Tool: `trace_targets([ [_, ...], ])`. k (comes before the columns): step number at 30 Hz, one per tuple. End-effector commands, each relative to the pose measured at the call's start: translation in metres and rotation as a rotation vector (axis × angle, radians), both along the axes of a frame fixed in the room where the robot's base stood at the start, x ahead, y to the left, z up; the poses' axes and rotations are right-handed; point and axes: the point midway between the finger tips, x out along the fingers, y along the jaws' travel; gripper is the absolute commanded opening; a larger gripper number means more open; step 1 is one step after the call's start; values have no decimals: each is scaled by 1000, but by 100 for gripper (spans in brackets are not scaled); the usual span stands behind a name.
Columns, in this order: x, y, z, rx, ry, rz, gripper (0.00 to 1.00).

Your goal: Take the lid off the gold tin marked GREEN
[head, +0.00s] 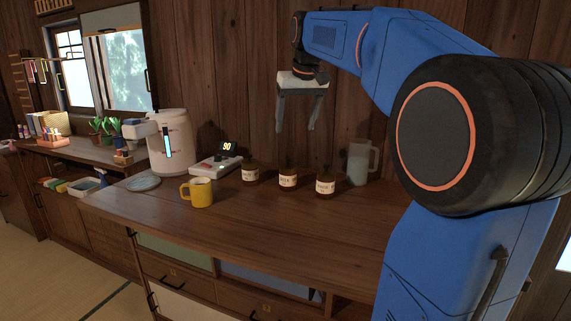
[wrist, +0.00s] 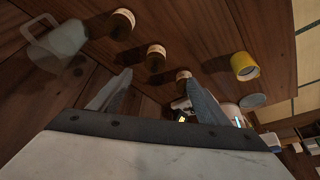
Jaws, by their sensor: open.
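Three dark gold-brown tins with pale labels stand in a row on the wooden counter in the head view: a left tin (head: 250,174), a middle tin (head: 288,179) and a right tin (head: 325,187). The lettering is too small to tell which is marked GREEN. All three also show in the wrist view: the right tin (wrist: 121,25), the middle tin (wrist: 156,57) and the left tin (wrist: 183,75), partly behind a finger. My gripper (head: 295,129) is open and empty, fingers pointing down, well above and behind the tins. Its fingers (wrist: 158,80) touch nothing.
A clear pitcher (head: 360,162) stands right of the tins. A scale reading 90 (head: 217,165), a white water dispenser (head: 171,143), a yellow mug (head: 198,192) and a blue-grey plate (head: 143,183) stand to the left. The counter front (head: 270,220) is clear.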

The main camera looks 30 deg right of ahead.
Motion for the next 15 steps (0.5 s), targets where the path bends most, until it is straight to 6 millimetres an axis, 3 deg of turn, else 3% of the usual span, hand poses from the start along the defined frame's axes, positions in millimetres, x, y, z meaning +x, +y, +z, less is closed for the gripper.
trace_targets([
  [7,19,-17,7,0,2,-13,70],
  [15,34,-21,-32,1,4,-13,70],
])
